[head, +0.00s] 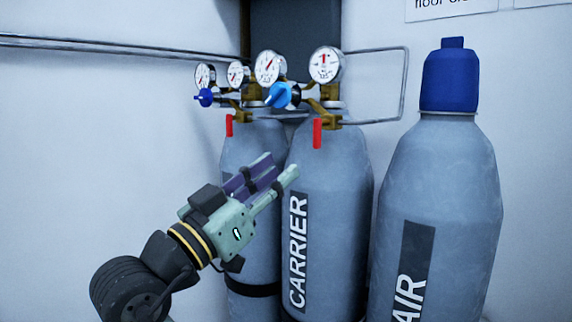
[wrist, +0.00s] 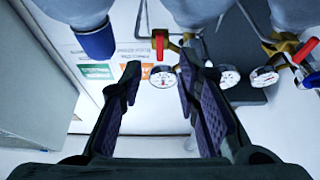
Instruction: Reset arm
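My gripper (head: 279,168) is in front of the CARRIER cylinder (head: 335,190) in the head view, pointing up and to the right. In the wrist view my gripper (wrist: 157,78) has its two dark fingers spread apart, with nothing held between them. Gauges and valve parts show beyond the fingertips there, and the view looks upside down. I cannot tell the exact gap between the fingers and the cylinders.
A cylinder (head: 252,150) stands behind, partly hidden by my arm. The AIR cylinder (head: 440,180) with a blue cap (head: 450,80) stands at right. Gauges (head: 325,65), a blue knob (head: 283,95) and red levers (head: 317,133) sit above. Open wall lies left.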

